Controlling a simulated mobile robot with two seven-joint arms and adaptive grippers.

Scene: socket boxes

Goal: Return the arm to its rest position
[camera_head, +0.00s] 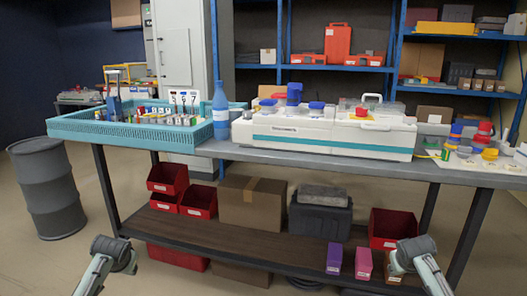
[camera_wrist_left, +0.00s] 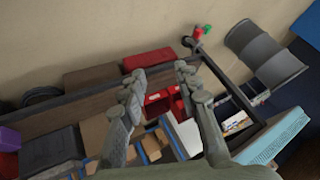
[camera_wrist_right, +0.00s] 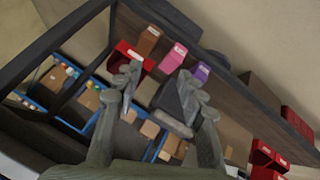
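My left arm shows at the lower left of the head view, with its gripper (camera_head: 113,255) low in front of the workbench. In the left wrist view the fingers of the left gripper (camera_wrist_left: 160,80) stand apart with nothing between them. My right arm shows at the lower right of the head view, its gripper (camera_head: 408,252) in front of the lower shelf's right end. In the right wrist view the fingers of the right gripper (camera_wrist_right: 157,82) are apart and empty. Neither gripper visibly touches anything.
The grey workbench (camera_head: 350,168) carries a teal tray (camera_head: 130,135) of sockets and a white-and-teal case (camera_head: 320,137). Its lower shelf (camera_head: 215,237) holds red bins, a cardboard box (camera_head: 250,200) and small purple, pink and brown boxes. A dark barrel (camera_head: 48,190) stands left. Floor shows between barrel and bench.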

